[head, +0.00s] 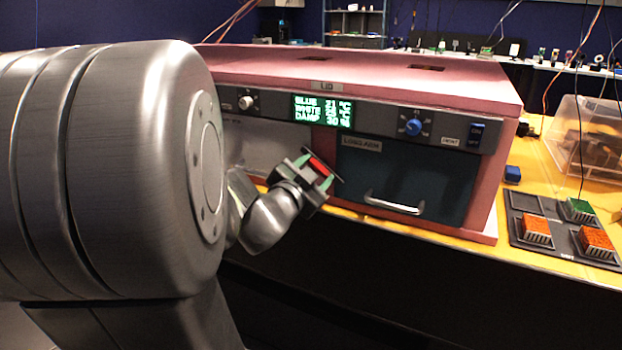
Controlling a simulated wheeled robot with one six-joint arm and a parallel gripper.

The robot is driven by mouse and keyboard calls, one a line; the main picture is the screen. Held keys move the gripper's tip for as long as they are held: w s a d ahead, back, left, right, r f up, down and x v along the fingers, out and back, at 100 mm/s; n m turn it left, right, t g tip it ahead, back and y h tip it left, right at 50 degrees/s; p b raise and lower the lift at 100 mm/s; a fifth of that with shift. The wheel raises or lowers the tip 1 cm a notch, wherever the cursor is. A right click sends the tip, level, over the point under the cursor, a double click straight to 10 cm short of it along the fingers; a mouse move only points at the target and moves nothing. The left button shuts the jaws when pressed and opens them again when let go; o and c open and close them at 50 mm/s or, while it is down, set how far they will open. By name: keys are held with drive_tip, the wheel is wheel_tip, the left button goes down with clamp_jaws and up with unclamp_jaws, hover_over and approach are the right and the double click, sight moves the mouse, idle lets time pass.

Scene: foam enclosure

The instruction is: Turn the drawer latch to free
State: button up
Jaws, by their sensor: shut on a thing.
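The pink foam enclosure (480,92) stands on a yellow table. Its dark drawer front (400,178) has a pale bar handle and a label strip near its top left; the drawer looks closed. My gripper (317,170), with green fingertips, is at the left edge of the drawer front. It is shut on a small red piece (318,166), which appears to be the drawer latch. The fingers and wrist hide part of it, so its exact angle and any markings cannot be told.
A control panel with a green display (322,110) and a blue knob (413,127) runs above the drawer. A pale panel (265,145) is left of my gripper. A black tray (560,235) with orange and green blocks, a blue block (513,174) and a clear bin (590,140) stand right.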

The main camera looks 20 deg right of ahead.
drive_tip(key=m+b, duration=0.1)
drive_tip(key=m, duration=0.1)
drive_tip(key=m+b, duration=0.2)
drive_tip(key=m, duration=0.1)
drive_tip(key=shift+f+m, duration=0.2)
drive_tip(key=shift+m, duration=0.1)
drive_tip(key=m+b, duration=0.2)
drive_tip(key=m, duration=0.3)
drive_tip(key=shift+b, duration=0.3)
drive_tip(key=shift+m, duration=0.4)
drive_tip(key=o, duration=1)
drive_tip(key=shift+s+r, duration=0.1)
drive_tip(key=p+v, duration=0.1)
drive_tip(key=v, duration=0.6)
drive_tip(key=shift+s+a, duration=0.1)
drive_tip(key=shift+a, duration=0.05)
